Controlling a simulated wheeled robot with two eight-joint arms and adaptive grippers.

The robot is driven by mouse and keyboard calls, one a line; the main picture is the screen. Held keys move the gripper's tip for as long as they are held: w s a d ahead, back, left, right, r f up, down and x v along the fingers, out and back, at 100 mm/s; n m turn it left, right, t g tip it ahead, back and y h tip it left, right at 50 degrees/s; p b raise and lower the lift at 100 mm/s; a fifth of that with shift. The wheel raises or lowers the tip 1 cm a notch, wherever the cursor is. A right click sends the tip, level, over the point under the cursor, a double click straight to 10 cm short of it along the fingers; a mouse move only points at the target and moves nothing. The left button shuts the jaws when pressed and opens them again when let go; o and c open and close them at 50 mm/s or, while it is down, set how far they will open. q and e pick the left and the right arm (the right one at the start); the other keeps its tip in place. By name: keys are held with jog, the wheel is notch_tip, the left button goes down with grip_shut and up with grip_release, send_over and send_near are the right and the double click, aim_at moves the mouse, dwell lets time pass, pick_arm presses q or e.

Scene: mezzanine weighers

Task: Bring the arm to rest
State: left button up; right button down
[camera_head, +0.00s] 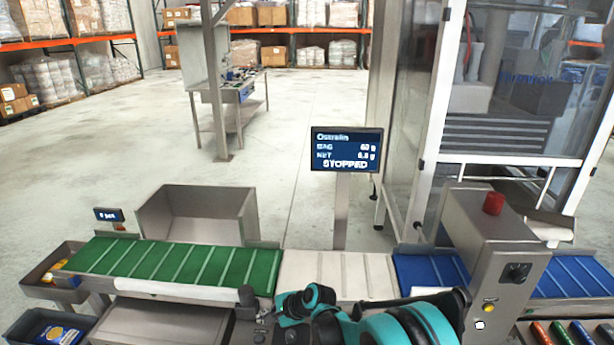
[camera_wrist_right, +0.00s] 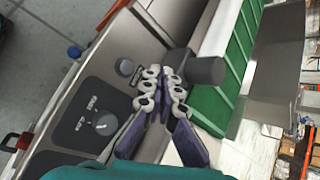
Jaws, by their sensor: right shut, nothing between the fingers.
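My right gripper (camera_wrist_right: 165,84) is shut and empty in the right wrist view. Its fingers come together above a grey control panel, beside a dark cylindrical knob (camera_wrist_right: 207,70); I cannot tell if they touch anything. In the head view my teal right arm comes in from the lower right, and the right gripper (camera_head: 280,314) is low at the bottom centre, partly hidden by the arm. The dark knob (camera_head: 247,297) stands just left of it. My left gripper is not in view.
A green belt (camera_head: 170,261), a pale weighing section (camera_head: 325,273) and a blue belt (camera_head: 430,271) run across behind my arm. A display (camera_head: 346,149) on a post reads STOPPED. A steel housing with a red cap (camera_head: 494,203) stands right. Open floor lies beyond.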

jog(key=s+d+r+n+t+h, duration=0.1)
jog(key=s+d+r+n+h, duration=0.15)
jog(key=s+d+r, duration=0.4)
jog(key=s+d+r+n+t+h, duration=0.15)
jog(key=s+d+r+n, duration=0.25)
jog(key=d+r, duration=0.6)
jog(key=s+d+f+n+t+h, duration=0.1)
jog(key=s+d+n+h, duration=0.3)
jog(key=s+d, duration=1.1)
jog(key=shift+d+f+n, duration=0.45)
jog(key=shift+d+n, duration=0.25)
jog(key=shift+n, duration=0.25)
